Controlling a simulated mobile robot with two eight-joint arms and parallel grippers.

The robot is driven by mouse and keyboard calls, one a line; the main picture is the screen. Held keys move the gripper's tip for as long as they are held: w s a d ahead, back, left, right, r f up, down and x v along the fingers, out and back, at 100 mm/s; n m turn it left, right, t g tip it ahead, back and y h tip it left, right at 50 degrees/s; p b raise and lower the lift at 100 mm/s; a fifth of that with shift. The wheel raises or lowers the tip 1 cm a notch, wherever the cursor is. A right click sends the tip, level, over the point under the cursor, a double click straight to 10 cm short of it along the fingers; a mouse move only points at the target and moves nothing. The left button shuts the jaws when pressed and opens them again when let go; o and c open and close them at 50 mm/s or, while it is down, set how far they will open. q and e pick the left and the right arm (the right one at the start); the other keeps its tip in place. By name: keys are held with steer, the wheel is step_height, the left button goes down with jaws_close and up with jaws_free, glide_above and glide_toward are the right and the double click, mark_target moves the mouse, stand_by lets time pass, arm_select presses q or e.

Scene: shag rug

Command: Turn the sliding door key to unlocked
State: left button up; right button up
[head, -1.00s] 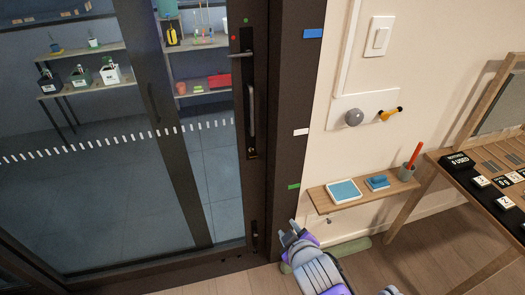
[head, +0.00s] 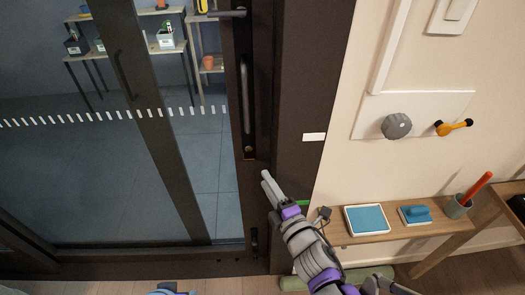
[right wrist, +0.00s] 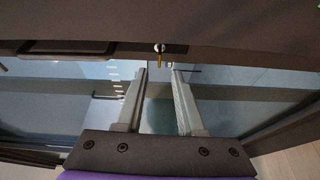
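The sliding door (head: 262,100) has a dark frame with a long vertical pull handle (head: 245,95). Below the handle is a small lock (head: 249,150). In the right wrist view the lock shows as a round silver cylinder (right wrist: 159,47) with a narrow brass key (right wrist: 159,60) standing out of it. My right gripper (head: 268,181) is just below and right of the lock in the head view. In the right wrist view its two fingers (right wrist: 160,72) are spread and empty, with the key beyond the tips, roughly centred between them. My left gripper is not recognisable in either view.
Right of the door is a wall panel with a grey knob (head: 396,126) and a yellow-and-black handle (head: 453,128). A wooden ledge (head: 385,231) below holds a blue-topped tray, a blue block and a cup. A lever handle (head: 226,14) sits higher on the door.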

mark_target(249, 156)
steer(key=shift+n, duration=0.3)
steer(key=x, duration=0.5)
steer(key=b+x, duration=0.1)
steer(key=x, duration=0.5)
steer(key=shift+a, duration=0.25)
steer(key=shift+y, duration=0.3)
jaws_close()
